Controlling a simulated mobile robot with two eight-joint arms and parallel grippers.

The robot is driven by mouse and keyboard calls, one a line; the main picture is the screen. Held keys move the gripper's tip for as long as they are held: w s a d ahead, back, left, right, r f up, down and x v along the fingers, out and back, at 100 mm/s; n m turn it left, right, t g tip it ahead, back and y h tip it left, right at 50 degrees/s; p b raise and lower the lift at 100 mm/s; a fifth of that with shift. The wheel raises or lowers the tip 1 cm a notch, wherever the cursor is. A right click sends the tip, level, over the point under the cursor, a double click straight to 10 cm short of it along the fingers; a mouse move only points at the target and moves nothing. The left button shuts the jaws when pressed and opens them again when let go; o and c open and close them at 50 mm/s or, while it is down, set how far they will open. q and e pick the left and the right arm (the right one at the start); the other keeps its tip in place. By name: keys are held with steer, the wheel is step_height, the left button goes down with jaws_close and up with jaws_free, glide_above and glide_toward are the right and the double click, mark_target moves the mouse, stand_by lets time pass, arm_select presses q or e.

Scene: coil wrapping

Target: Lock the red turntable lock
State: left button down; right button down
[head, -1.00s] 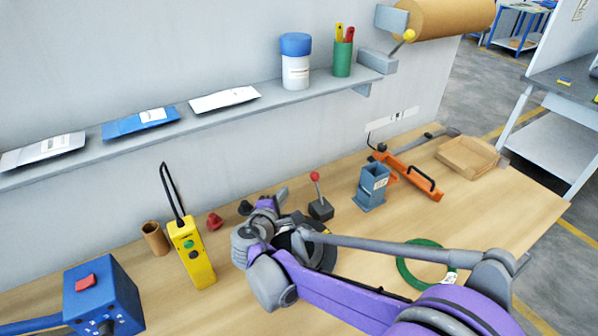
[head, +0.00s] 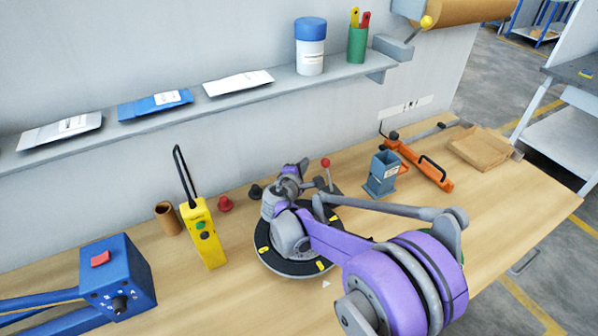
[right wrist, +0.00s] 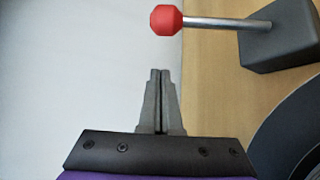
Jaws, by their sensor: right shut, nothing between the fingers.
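The turntable lock is a lever with a red ball knob (head: 326,163) on a dark grey base, behind the black turntable (head: 281,265) with yellow marks. My right gripper (head: 303,165) is just left of the lever, above the bench, with its fingers shut and empty. In the right wrist view the shut fingertips (right wrist: 160,73) sit below and slightly left of the red knob (right wrist: 167,20), apart from it. The metal rod (right wrist: 222,23) runs right to the grey base (right wrist: 282,36). My right arm covers part of the turntable. My left gripper is out of view.
A red knob-like piece (head: 225,204), a yellow control pendant (head: 203,235) and a brown tube (head: 167,218) stand left of the turntable. A blue box (head: 118,278) is at far left.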

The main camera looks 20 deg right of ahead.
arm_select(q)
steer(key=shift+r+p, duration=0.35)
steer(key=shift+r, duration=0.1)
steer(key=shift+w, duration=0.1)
arm_select(e)
steer(key=s, duration=0.1)
steer(key=s+d+r, duration=0.1)
steer(key=s+d, duration=0.1)
steer(key=shift+d+r, duration=0.15)
steer(key=shift+r, duration=0.1)
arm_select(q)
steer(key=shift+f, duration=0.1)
arm_select(e)
steer(key=shift+s+r+m+t, duration=0.3)
steer(key=shift+s+m+t, duration=0.1)
steer(key=shift+s+t, duration=0.2)
arm_select(q)
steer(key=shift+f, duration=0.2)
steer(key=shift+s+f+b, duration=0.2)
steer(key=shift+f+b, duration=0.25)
steer(key=shift+b, duration=0.2)
arm_select(e)
steer(key=s+d+m+t, duration=0.1)
steer(key=s, duration=0.6)
steer(key=shift+s+h, duration=0.25)
steer(key=shift+h, duration=0.05)
steer(key=shift+s+d+f, duration=0.1)
